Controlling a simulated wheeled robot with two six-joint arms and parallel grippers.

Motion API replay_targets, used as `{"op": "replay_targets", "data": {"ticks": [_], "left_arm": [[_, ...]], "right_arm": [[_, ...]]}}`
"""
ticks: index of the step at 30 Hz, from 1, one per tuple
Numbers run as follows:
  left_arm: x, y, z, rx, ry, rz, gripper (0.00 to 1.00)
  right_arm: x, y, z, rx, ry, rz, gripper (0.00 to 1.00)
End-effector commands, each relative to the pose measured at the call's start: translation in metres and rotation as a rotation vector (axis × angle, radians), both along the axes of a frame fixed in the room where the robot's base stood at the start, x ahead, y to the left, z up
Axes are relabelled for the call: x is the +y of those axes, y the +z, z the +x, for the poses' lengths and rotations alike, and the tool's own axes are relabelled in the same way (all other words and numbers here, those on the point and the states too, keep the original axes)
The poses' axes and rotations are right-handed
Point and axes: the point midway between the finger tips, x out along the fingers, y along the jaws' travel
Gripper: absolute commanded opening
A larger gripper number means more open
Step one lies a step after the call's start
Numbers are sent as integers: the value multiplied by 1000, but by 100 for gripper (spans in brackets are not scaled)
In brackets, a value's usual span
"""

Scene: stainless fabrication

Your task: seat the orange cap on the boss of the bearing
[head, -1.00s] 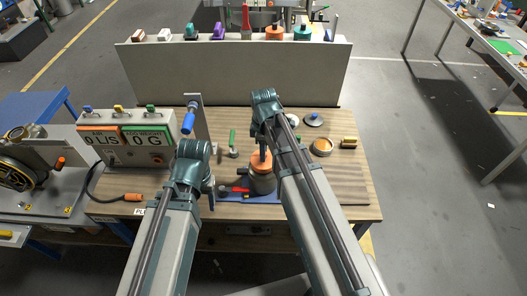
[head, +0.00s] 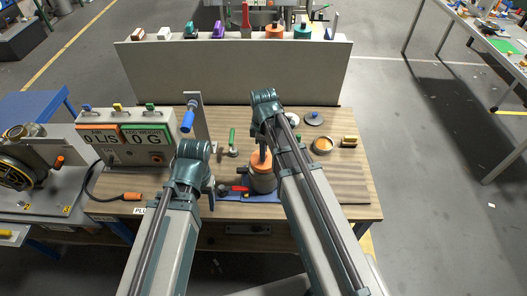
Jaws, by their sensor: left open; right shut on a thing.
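The orange cap (head: 260,161) is at the top of the grey bearing (head: 262,184), which stands on a blue base (head: 262,198) near the front of the wooden bench. My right gripper (head: 262,151) reaches down from above and is shut on the cap. The cap looks in line with the bearing. The boss is hidden under it, and I cannot tell whether the cap touches it or is fully down. My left gripper (head: 211,190) is open and empty, left of the bearing, its fingers partly hidden by its own wrist. A red-handled clamp (head: 239,189) lies between them.
A green-handled tool (head: 233,143) and a blue-handled upright plate (head: 188,122) stand behind my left gripper. A tall grey panel (head: 235,75) closes the bench's back.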

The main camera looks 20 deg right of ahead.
Motion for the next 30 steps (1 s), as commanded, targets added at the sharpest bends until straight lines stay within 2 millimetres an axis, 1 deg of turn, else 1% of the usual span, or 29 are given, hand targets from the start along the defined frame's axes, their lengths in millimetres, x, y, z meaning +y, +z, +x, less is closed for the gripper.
{"op": "replay_targets", "data": {"ticks": [2, 3, 5, 6, 8, 20, 26, 30], "left_arm": [[0, 0, 0, 0, 0, 0, 60], [0, 0, 0, 0, 0, 0, 60], [0, 0, 0, 0, 0, 0, 60], [0, 0, 0, 0, 0, 0, 60], [0, 0, 0, 0, 0, 0, 60], [0, 2, 0, 0, -5, 1, 60], [0, 17, 0, 0, -2, 0, 60], [0, 34, 0, 0, 2, 0, 60]], "right_arm": [[0, 0, 0, 0, 0, 0, 0], [0, 0, 0, 0, 0, 0, 37], [0, 0, 0, 0, 0, 0, 48], [0, 0, 0, 0, 0, 0, 55], [0, 0, 0, 0, 0, 0, 65], [0, 2, 0, 0, 0, 0, 65], [0, 17, 0, 0, 0, 0, 65], [0, 34, 0, 0, 0, 0, 65]]}}
